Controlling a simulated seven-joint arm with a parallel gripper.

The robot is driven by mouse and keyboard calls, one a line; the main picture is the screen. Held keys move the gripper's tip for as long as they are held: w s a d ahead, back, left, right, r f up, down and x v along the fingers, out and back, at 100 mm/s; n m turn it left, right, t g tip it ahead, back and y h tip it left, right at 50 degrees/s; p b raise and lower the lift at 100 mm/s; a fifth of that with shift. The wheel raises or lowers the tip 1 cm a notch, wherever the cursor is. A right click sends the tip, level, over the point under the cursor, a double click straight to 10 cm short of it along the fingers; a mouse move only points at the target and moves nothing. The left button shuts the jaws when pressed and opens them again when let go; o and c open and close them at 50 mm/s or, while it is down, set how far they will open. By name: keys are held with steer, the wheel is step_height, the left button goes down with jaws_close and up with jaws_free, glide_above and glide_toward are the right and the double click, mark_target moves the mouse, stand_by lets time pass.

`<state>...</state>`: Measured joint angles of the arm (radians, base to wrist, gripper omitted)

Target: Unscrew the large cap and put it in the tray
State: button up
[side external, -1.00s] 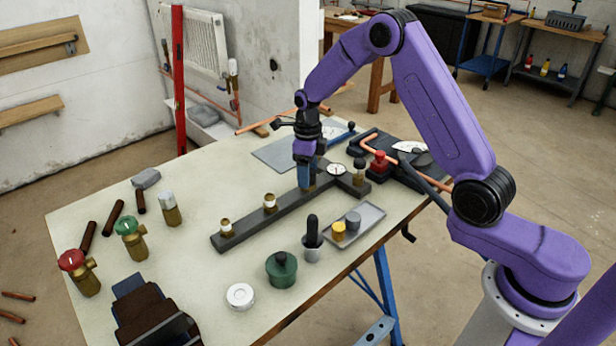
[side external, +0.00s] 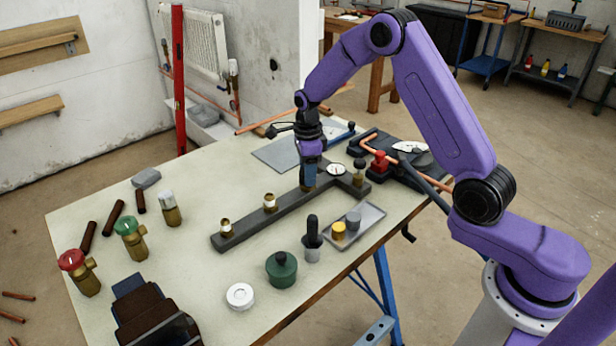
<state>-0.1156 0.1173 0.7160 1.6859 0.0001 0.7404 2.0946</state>
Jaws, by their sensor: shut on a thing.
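My gripper (side external: 309,181) points straight down over the dark manifold bar (side external: 262,219), at the fitting nearest its far end. It is shut on what is there, which I take to be the large cap; the fingers hide nearly all of it. I cannot tell whether the cap is loose from its fitting. The grey tray (side external: 373,214) lies to the right of the bar, near the table edge. It holds a yellow cylinder (side external: 339,231) and a grey cylinder (side external: 353,220).
Two brass fittings with pale collars (side external: 270,203) (side external: 226,228) stand on the bar. A gauge (side external: 336,169) and another brass fitting (side external: 359,174) stand beside my gripper. A black-handled tool in a cup (side external: 312,240), green pot (side external: 281,270) and white disc (side external: 240,296) stand in front.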

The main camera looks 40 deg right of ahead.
steer(key=n, duration=0.3)
steer(key=shift+n, duration=0.3)
steer(key=n, duration=0.4)
steer(key=shift+n, duration=0.3)
steer(key=n, duration=0.7)
steer(key=shift+n, duration=0.4)
steer(key=n, duration=0.4)
steer(key=shift+n, duration=0.4)
steer(key=n, duration=0.4)
steer(key=o, duration=1)
